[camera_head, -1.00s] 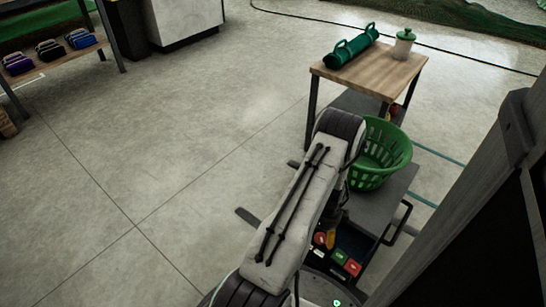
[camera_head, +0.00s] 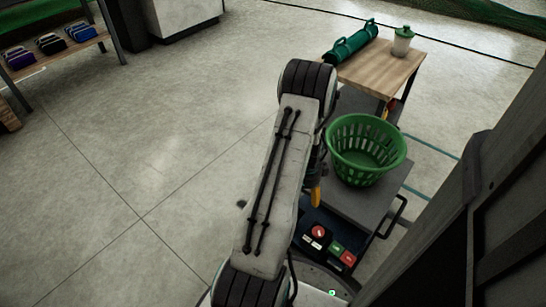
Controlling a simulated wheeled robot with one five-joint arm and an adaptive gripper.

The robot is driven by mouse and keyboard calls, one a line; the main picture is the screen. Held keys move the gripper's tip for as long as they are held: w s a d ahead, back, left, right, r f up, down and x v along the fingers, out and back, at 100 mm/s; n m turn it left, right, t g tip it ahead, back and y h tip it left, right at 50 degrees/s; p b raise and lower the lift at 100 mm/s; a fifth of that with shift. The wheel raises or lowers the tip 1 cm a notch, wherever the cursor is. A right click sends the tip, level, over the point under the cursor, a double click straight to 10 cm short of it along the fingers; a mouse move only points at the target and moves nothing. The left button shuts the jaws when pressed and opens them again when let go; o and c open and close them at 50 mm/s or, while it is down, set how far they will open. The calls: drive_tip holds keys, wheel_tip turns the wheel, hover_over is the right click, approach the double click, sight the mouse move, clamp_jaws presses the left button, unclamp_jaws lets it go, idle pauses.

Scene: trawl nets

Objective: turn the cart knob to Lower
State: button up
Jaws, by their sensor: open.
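The cart knob (camera_head: 319,231) is a round red dial with a pale mark, on the dark control panel at the cart's near end. Small white labels lie just below it, too small to read, so I cannot tell which setting the mark points at. My arm rises in front of the cart and bends at the top. An orange-yellow piece at its lower end, which appears to be part of my gripper (camera_head: 316,196), shows above the knob, apart from it in the picture. The rest of my gripper is hidden behind my arm. It is open.
A green button (camera_head: 336,247) and a red button (camera_head: 348,258) sit right of the knob. A green basket (camera_head: 366,152) stands on the grey cart (camera_head: 352,203). Behind is a wooden table (camera_head: 386,70) with a green roll and a lidded jar. A dark post closes off the right.

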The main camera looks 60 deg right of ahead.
drive_tip(key=w+a+r+n+p, duration=0.1)
drive_tip(key=w+r+n+p, duration=0.1)
drive_tip(key=r, duration=0.5)
drive_tip(key=w+a+r+n+p, duration=0.2)
drive_tip(key=w+r+n+p, duration=0.1)
drive_tip(key=w+r, duration=0.4)
drive_tip(key=shift+w+n+h, duration=0.2)
drive_tip(key=shift+n+h, duration=0.1)
drive_tip(key=shift+n, duration=0.1)
